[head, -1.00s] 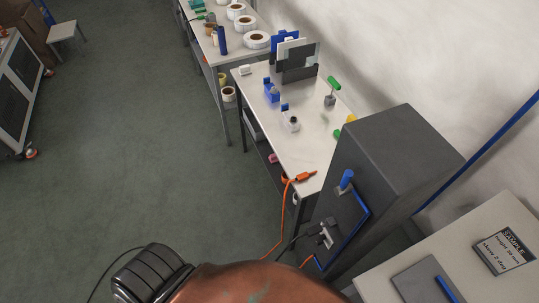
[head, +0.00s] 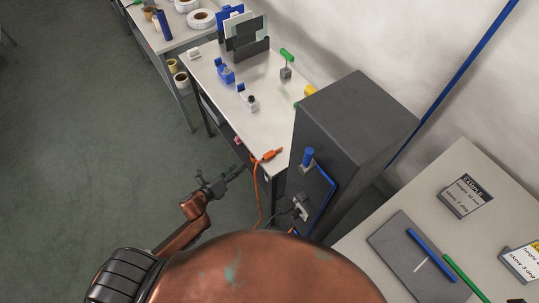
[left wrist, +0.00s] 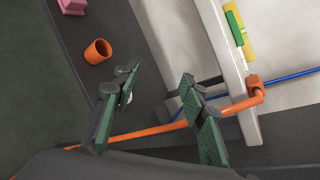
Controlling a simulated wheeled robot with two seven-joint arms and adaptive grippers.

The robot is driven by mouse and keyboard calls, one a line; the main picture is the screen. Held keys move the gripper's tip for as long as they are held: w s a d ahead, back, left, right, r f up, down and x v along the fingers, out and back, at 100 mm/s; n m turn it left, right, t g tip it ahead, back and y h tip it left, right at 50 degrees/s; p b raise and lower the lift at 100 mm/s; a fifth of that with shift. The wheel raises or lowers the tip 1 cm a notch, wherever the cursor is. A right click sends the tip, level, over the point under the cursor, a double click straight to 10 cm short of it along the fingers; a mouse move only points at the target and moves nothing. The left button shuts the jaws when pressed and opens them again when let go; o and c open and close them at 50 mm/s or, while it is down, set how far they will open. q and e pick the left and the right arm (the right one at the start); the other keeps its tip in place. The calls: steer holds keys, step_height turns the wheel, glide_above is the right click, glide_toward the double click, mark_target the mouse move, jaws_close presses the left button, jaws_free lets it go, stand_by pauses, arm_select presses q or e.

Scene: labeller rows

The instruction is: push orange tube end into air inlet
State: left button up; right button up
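The orange tube's end (head: 268,156) lies at the near edge of the white bench, and the tube hangs down from there. In the left wrist view the orange end (left wrist: 256,94) sits on the bench edge, to the right of my fingers, with the tube running behind them. My left gripper (head: 230,177) is in the air, left of the tube and short of the bench. Its fingers (left wrist: 160,74) are apart and empty. I cannot tell which part is the air inlet. My right gripper is not in view.
A tall dark cabinet (head: 345,120) with a blue-topped lever (head: 307,158) and a grey fitting (head: 299,208) stands right of the tube. An orange cup (left wrist: 97,51) is on the dark shelf below. A grey-topped table is at right. Floor at left is clear.

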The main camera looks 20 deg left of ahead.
mark_target(270, 154)
arm_select(q)
steer(key=d+r+m+h, duration=0.2)
steer(key=r+m, duration=0.1)
steer(key=m, duration=0.1)
steer(key=d+r+m+h, duration=0.1)
steer(key=d+r+m, duration=0.2)
steer(key=r+m, duration=0.1)
steer(key=d+r+m+h, duration=0.2)
steer(key=d+r+m, duration=0.1)
steer(key=m, duration=0.1)
steer(key=shift+d+r+g+h, duration=0.15)
steer(key=shift+d+g+h, duration=0.05)
steer(key=shift+g+h, duration=0.1)
steer(key=shift+m, duration=0.3)
steer(key=x, duration=0.7)
steer(key=shift+w+d+r, duration=0.2)
steer(key=shift+r, duration=0.05)
jaws_close()
